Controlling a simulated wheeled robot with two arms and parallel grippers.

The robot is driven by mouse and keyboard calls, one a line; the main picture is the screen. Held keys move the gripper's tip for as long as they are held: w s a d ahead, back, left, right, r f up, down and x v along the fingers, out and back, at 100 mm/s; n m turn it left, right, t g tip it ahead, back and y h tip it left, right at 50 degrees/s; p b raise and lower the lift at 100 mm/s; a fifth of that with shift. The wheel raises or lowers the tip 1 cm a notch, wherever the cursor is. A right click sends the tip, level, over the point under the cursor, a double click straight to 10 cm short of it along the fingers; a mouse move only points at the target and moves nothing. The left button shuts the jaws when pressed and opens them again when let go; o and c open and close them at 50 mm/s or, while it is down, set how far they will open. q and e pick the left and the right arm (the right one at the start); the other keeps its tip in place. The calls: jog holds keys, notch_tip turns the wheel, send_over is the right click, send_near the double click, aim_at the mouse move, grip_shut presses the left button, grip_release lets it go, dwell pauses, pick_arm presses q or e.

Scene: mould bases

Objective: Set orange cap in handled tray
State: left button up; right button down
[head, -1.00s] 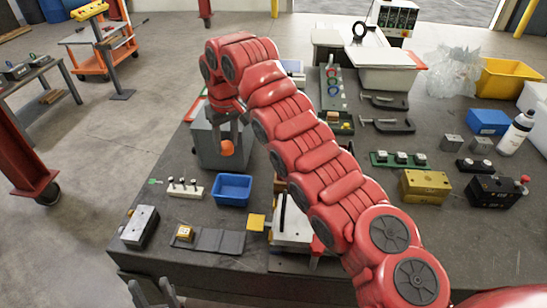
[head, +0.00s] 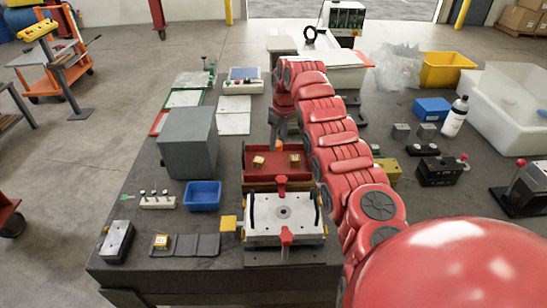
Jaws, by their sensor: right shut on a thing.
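My right gripper (head: 275,140) points down at the back edge of a red tray (head: 262,182), in the middle of the table. It is shut; the orange cap seen in it earlier cannot be made out now. The tray has a red back wall and a brown front wall. Two small yellow-orange blocks lie in it, one at the left (head: 258,162) and one at the right (head: 294,160). I cannot tell whether the gripper is above the tray or behind it. No handle can be clearly made out. My left gripper is out of view.
A grey box (head: 187,143) stands left of the tray, with a blue bin (head: 203,196) in front of it. A white fixture with red clamps (head: 284,212) stands close in front of the tray. My right arm covers much of the table to the right.

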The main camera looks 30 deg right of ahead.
aim_at(276, 164)
notch_tip(276, 164, down, 6)
jog(key=shift+s+f+p, duration=0.1)
jog(key=shift+p, duration=1.05)
jog(key=shift+f, duration=0.35)
jog(key=shift+f, duration=0.1)
jog(key=shift+c, duration=2.2)
grip_release()
